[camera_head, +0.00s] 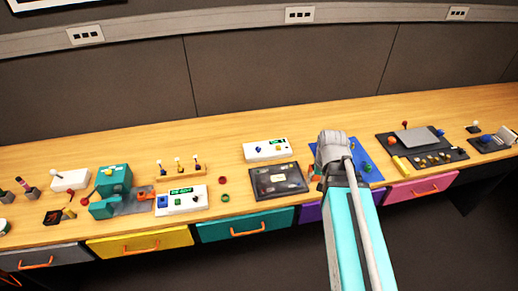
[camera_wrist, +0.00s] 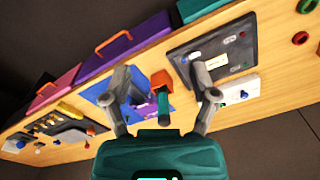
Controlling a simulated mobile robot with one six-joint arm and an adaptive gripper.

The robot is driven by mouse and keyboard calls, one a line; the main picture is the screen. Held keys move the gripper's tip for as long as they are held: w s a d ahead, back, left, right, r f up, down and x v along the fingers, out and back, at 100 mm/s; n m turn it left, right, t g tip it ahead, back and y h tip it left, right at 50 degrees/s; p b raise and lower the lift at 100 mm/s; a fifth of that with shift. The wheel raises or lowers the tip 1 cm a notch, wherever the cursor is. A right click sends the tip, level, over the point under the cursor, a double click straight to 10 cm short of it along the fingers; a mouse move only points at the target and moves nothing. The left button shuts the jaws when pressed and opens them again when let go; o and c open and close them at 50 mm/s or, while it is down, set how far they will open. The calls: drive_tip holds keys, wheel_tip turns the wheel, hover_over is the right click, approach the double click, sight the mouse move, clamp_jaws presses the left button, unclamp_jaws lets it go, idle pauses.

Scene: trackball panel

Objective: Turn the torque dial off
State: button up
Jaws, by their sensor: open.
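I cannot read a label that tells which control is the torque dial. In the wrist view my gripper (camera_wrist: 160,72) is open, its two grey fingers spread wide with nothing held between them. An orange-red block (camera_wrist: 161,78) with a green cylinder (camera_wrist: 164,104) shows between the fingers, at the edge of a blue panel (camera_wrist: 104,98). I cannot tell how far the fingers are from it. In the head view the blue panel (camera_head: 372,173) lies right of my arm, which hides part of it and my fingers. An orange part (camera_head: 314,173) shows left of my arm.
A dark panel (camera_head: 263,190) and a white box with a blue knob (camera_head: 258,149) stand left of my arm. A black panel (camera_head: 384,141) with a grey plate is to the right. Drawers with orange handles line the table front. The back strip of the table is clear.

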drive_tip(key=w+a+f+m+y+b, duration=0.1)
drive_tip(key=w+a+m, duration=0.25)
drive_tip(key=w, duration=0.25)
drive_tip(key=w+a+f+m+t+b, duration=0.1)
drive_tip(key=w+a+m, duration=0.1)
drive_tip(key=w+m, duration=0.3)
drive_tip(key=w+a+f+m+y+b, duration=0.1)
drive_tip(key=w+a+f+m+b, duration=0.15)
drive_tip(key=w, duration=0.45)
drive_tip(key=m+t+y+b, duration=0.1)
drive_tip(key=m+y+b, duration=0.1)
drive_tip(key=m, duration=0.9)
approach(258, 148)
drive_tip(key=a+v, duration=0.1)
drive_tip(key=v, duration=0.4)
drive_tip(key=shift+s+d+r, duration=0.1)
drive_tip(key=shift+s+d, duration=0.05)
drive_tip(key=shift+d, duration=0.05)
drive_tip(key=shift+h, duration=0.3)
drive_tip(key=b+x, duration=1.3)
drive_tip(key=shift+a+f, duration=0.1)
drive_tip(key=shift+f, duration=0.3)
clamp_jaws()
